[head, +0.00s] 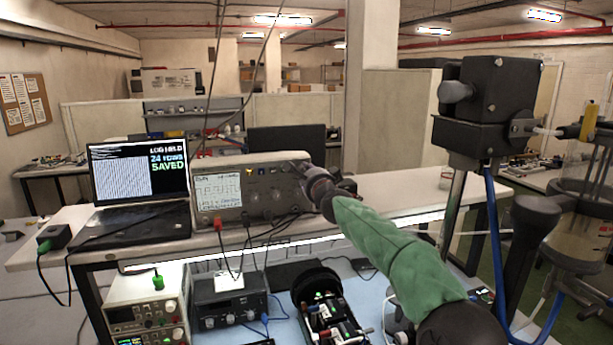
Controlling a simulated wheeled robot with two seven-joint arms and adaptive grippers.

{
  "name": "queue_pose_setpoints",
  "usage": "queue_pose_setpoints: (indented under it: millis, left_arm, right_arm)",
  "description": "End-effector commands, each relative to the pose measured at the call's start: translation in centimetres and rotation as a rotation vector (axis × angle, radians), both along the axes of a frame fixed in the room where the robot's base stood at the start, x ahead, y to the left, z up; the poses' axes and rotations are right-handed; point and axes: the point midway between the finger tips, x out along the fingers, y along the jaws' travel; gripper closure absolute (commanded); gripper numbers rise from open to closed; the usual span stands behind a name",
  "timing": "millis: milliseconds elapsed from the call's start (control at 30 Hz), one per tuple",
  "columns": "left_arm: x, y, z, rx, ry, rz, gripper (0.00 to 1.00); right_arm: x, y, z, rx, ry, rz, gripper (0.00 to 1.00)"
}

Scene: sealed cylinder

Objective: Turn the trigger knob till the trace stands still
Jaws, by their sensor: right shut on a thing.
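The oscilloscope (255,188) is a grey box on the raised shelf. Its lit screen (218,192) shows a square-wave trace with lines of small text that I cannot read. A single picture does not show whether the trace moves. My right gripper (311,178), at the end of the green-sleeved arm, is at the right end of the scope's front panel. It is shut on the trigger knob, which its fingers hide. My left gripper is not in view.
A laptop (130,173) reading "LOG HELD 24 rows SAVED" stands left of the scope. Red and black leads hang from the scope's front. Bench instruments (228,300) and a black ring-shaped unit (315,283) stand below.

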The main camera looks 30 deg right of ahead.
Motion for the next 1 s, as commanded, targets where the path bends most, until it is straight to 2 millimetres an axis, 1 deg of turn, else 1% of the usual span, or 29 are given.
queue_pose_setpoints:
  millis: [100,300,833,867,900,933,1000]
  left_arm:
    - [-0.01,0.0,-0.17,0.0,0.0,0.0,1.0]
    - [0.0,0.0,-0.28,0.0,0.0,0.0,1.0]
    - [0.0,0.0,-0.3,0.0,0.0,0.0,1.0]
    - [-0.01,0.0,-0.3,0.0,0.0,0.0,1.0]
    - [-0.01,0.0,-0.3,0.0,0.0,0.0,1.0]
    - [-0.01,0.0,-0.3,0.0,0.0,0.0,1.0]
    - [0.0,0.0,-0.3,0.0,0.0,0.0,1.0]
  right_arm:
    - [0.02,0.0,-0.12,0.056,-0.012,0.0,1.0]
    - [0.02,-0.01,-0.1,0.113,-0.026,0.0,1.0]
    - [0.02,-0.01,-0.1,0.133,-0.031,0.0,1.0]
    - [0.02,-0.01,-0.11,0.133,-0.031,0.0,0.7]
    - [0.02,-0.01,-0.11,0.133,-0.031,0.0,0.59]
    - [0.02,-0.01,-0.11,0.133,-0.031,0.0,0.52]
    - [0.02,-0.01,-0.09,0.132,-0.031,0.0,0.52]
